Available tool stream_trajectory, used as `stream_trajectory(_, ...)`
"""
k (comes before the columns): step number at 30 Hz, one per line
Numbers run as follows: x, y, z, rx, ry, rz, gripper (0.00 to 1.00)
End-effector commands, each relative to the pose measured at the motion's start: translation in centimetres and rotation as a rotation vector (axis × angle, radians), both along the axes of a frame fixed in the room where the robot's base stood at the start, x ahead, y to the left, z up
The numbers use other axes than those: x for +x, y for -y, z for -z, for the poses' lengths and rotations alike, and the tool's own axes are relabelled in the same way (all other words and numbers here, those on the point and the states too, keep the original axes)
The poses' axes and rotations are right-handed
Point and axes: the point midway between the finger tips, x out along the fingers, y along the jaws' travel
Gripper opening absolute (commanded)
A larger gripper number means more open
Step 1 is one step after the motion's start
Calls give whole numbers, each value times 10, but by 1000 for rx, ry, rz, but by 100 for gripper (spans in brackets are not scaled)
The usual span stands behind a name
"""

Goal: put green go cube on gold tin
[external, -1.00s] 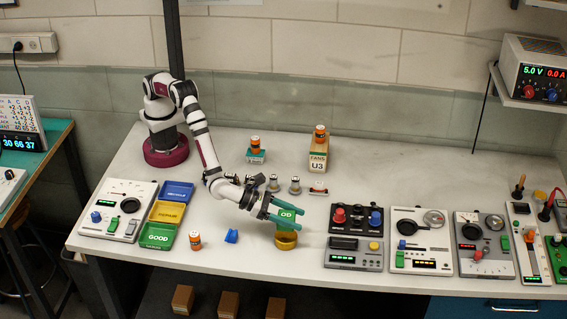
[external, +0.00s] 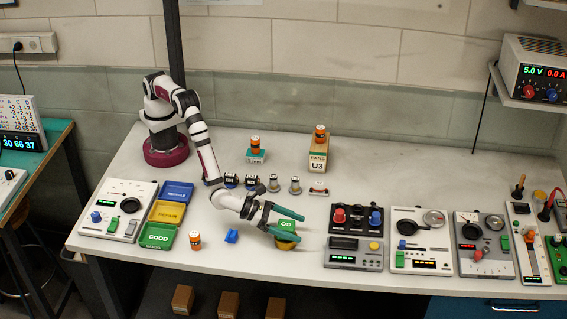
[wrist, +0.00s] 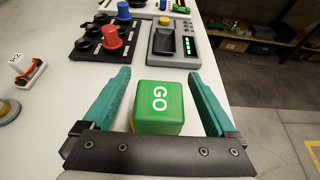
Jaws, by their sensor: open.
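The tin is partly hidden by the cube and a finger. My gripper (external: 300,228) is open, with one finger on each side of the cube. In the wrist view the cube (wrist: 158,103) shows its white GO lettering between the two teal fingers (wrist: 158,76), with a visible gap on each side. Only a little yellow shows under the cube there.
A blue piece (external: 231,236) and an orange-and-white canister (external: 195,241) stand left of the tin. A dark control panel (external: 355,217) with red and blue knobs is to the right. Several small parts line the bench behind. The bench's front edge is close.

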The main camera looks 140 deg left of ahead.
Motion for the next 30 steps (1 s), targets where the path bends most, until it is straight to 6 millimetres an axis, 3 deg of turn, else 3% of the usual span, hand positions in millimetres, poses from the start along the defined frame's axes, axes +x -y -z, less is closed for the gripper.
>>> stream_trajectory(5,-15,17,-12,0,0,3,92)
stream_trajectory(15,-67,69,-42,0,2,3,92)
stream_trajectory(21,-78,78,-48,1,1,0,92)
stream_trajectory(24,-80,76,-52,-6,6,-13,92)
stream_trajectory(26,-89,65,-69,-36,28,-74,92)
stream_trajectory(29,-136,26,-122,-161,103,-316,92)
stream_trajectory(30,-169,8,-145,-237,142,-451,92)
